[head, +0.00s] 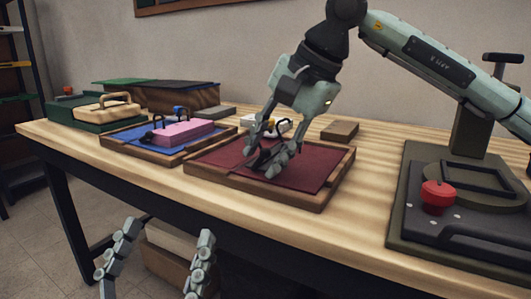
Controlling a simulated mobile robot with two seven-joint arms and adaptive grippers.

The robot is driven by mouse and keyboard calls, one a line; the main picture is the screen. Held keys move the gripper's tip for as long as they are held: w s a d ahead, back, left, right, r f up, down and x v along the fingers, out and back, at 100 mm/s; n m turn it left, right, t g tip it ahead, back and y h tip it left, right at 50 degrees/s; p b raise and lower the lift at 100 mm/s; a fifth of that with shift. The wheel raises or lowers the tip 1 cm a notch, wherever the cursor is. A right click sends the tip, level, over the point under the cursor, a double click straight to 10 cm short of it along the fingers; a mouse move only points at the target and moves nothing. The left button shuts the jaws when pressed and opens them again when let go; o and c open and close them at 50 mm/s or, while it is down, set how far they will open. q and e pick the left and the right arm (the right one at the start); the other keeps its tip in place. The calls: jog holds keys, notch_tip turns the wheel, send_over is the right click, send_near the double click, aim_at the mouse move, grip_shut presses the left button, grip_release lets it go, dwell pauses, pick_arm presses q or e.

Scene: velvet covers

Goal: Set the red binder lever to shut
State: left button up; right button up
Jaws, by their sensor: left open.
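A red mat lies in a wooden tray (324,185) at the middle front of the table. My left gripper (168,232) is open and empty, low in front of the table edge.
Left of the red tray, a blue-lined tray (112,138) holds a pink block (183,133) with a blue lever. A green box (75,113) stands further left. A dark press with a red knob (438,195) stands at right. A small brown block (340,130) lies behind the red tray.

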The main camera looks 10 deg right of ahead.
jog(key=v, duration=1.1)
jog(key=shift+d+r, duration=0.2)
jog(key=shift+r, duration=0.1)
jog(key=shift+s, duration=0.1)
